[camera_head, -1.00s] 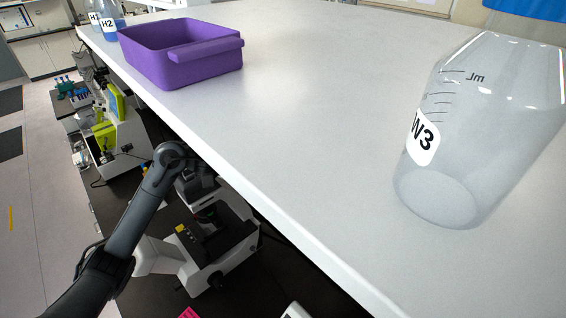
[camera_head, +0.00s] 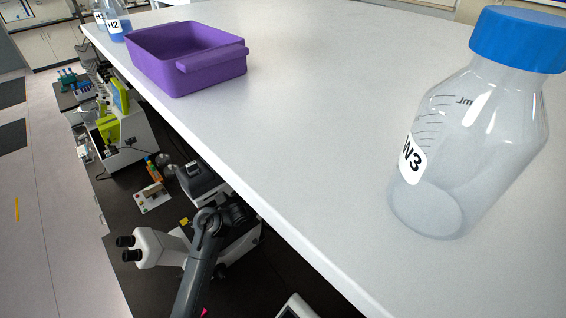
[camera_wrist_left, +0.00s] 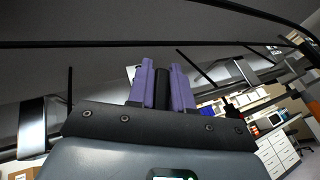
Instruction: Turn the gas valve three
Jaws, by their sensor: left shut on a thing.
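In the left wrist view, my left gripper (camera_wrist_left: 162,88) has two purple fingers shut on a dark upright thing (camera_wrist_left: 163,90) between them. I cannot tell from this view whether it is a gas valve. No valve marked three can be made out in either view. In the head view, part of my left arm shows low at the centre-left, below the white bench's edge; its gripper is out of sight there. My right gripper is in neither view.
A white bench top (camera_head: 310,110) fills the head view's right. On it stand a blue-capped bottle labelled W3 (camera_head: 480,125), a purple bin (camera_head: 165,70) and a bottle labelled H2 (camera_head: 118,25). A microscope (camera_head: 160,247) stands lower, near my arm. The bench's middle is clear.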

